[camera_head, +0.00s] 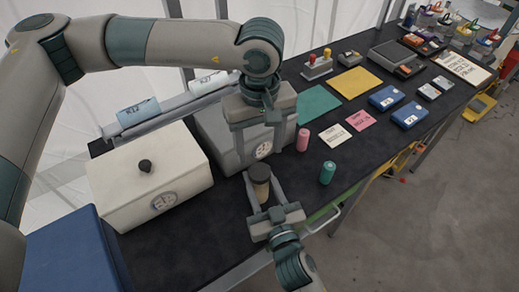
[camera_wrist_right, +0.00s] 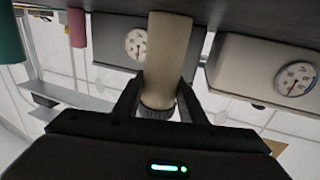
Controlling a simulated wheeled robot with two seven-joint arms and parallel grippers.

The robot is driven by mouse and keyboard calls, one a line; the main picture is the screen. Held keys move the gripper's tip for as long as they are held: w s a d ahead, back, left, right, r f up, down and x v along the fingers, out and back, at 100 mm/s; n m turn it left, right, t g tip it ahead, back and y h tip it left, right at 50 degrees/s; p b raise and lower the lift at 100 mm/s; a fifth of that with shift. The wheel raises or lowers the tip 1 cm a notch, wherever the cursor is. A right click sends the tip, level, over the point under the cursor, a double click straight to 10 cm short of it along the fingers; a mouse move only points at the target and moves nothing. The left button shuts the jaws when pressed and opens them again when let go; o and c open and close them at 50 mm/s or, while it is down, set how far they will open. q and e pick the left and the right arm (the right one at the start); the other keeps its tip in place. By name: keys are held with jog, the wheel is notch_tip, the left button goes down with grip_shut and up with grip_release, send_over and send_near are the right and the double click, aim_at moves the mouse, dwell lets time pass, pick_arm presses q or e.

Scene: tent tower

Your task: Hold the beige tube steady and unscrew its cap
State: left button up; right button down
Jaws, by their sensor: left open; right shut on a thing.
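The beige tube (camera_head: 262,192) stands upright on the dark table, with its dark cap (camera_head: 259,173) on top. The tube also shows in the right wrist view (camera_wrist_right: 168,48), upside down, with the ridged dark cap (camera_wrist_right: 157,111) at its lower end. My right gripper (camera_head: 260,190) is shut on the tube, one finger on each side. Its fingers (camera_wrist_right: 158,95) lie close to the cap end. My left gripper (camera_head: 257,140) is open and empty, pointing down, above and behind the cap in the picture. Its fingertips show in front of the grey box.
A cream box (camera_head: 125,190) with a dial stands left, and a grey box (camera_head: 215,135) with a dial behind. A pink tube (camera_head: 303,139) and a green tube (camera_head: 327,173) stand to the right. Cards and blue boxes (camera_head: 386,98) lie farther right. The table's front edge is close.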

aim_at(260, 171)
pick_arm(q)
jog(key=m, duration=0.8)
jog(key=shift+m, duration=0.3)
jog(key=m, duration=0.7)
jog(key=shift+f, duration=0.1)
jog(key=shift+f, duration=3.9)
